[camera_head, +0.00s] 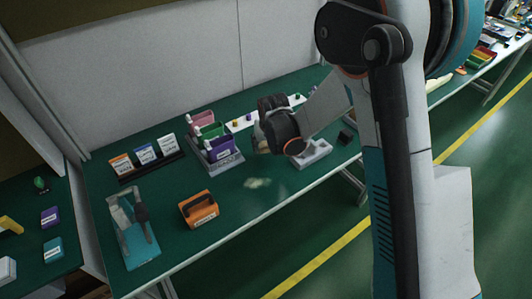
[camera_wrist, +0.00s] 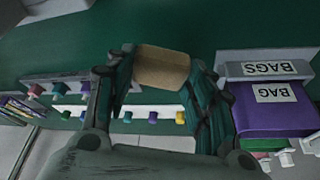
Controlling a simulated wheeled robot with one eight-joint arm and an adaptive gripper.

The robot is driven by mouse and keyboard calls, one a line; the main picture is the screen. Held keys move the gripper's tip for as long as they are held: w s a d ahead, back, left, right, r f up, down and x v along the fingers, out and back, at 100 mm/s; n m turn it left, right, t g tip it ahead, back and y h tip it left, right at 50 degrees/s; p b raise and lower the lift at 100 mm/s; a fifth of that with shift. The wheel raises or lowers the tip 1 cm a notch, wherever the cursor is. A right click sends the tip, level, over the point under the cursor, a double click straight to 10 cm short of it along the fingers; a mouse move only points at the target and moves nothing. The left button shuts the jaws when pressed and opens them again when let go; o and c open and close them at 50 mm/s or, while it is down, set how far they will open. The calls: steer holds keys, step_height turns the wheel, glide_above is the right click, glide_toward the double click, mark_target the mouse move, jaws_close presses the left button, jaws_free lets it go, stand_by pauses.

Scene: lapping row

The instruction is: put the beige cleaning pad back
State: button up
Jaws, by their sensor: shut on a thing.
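The beige cleaning pad (camera_wrist: 163,66) is a tan block between the two dark fingers of my gripper (camera_wrist: 162,72) in the wrist view. My gripper is shut on it. The green tabletop shows behind the pad, and a rack lies beyond it. In the head view my gripper (camera_head: 263,138) is over the table, between the bag holder and the pale grey tray (camera_head: 311,153). My wrist and fingers mostly hide the pad there. I cannot tell the exact height of the pad above the table.
A grey holder (camera_head: 226,165) labelled BAGS carries pink, green and purple bags (camera_wrist: 275,108), close to my gripper. A white rack with coloured knobs (camera_wrist: 152,117) stands behind. An orange caddy (camera_head: 199,209) and a teal-based stand (camera_head: 140,248) are front left. The front middle is mostly clear.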

mark_target(267, 148)
step_height(267, 148, down, 4)
steer(key=shift+f+b, duration=0.1)
steer(key=shift+b, duration=0.55)
steer(key=o, duration=0.9)
steer(key=shift+o, duration=0.2)
steer(key=shift+r, duration=0.2)
steer(key=p+v, duration=0.4)
steer(key=v, duration=0.8)
